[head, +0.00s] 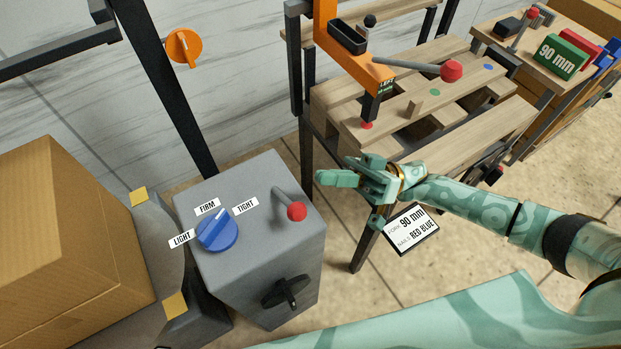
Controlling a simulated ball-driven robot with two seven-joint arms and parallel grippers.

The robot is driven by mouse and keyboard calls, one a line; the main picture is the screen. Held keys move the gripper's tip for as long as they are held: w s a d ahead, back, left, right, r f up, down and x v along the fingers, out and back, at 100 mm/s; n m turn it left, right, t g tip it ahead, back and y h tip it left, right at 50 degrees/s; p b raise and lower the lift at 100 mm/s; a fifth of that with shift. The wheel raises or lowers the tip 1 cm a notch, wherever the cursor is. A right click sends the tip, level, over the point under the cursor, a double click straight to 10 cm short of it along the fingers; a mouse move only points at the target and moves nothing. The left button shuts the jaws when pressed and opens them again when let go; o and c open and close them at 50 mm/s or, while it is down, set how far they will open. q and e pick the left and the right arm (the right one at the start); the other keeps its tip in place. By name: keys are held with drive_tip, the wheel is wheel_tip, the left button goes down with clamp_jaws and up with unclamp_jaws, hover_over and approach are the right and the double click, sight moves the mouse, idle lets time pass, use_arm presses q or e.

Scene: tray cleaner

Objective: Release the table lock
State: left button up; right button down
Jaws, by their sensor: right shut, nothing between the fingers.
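My right gripper (338,179) comes in from the right and is shut and empty. It is in front of the wooden slatted table (460,122), above and right of a grey box. The grey box (270,240) carries a short lever with a red ball (297,211), a blue dial (218,230) with LIGHT, FIRM and TIGHT labels, and a black handle (286,292) on its front. The gripper is apart from the red-ball lever. I cannot tell which part is the table lock. My left gripper is not in view.
An orange press frame (350,55) with a long red-ball lever (451,71) stands over the table. A cardboard box (65,235) is at left, and an orange knob (184,46) is on the upper left.

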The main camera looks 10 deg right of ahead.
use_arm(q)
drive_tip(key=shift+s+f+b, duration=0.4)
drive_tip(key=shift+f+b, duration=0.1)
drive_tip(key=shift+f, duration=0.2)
use_arm(e)
drive_tip(key=v, duration=0.5)
drive_tip(key=shift+w+d+f, duration=0.1)
drive_tip(key=shift+w+d, duration=0.05)
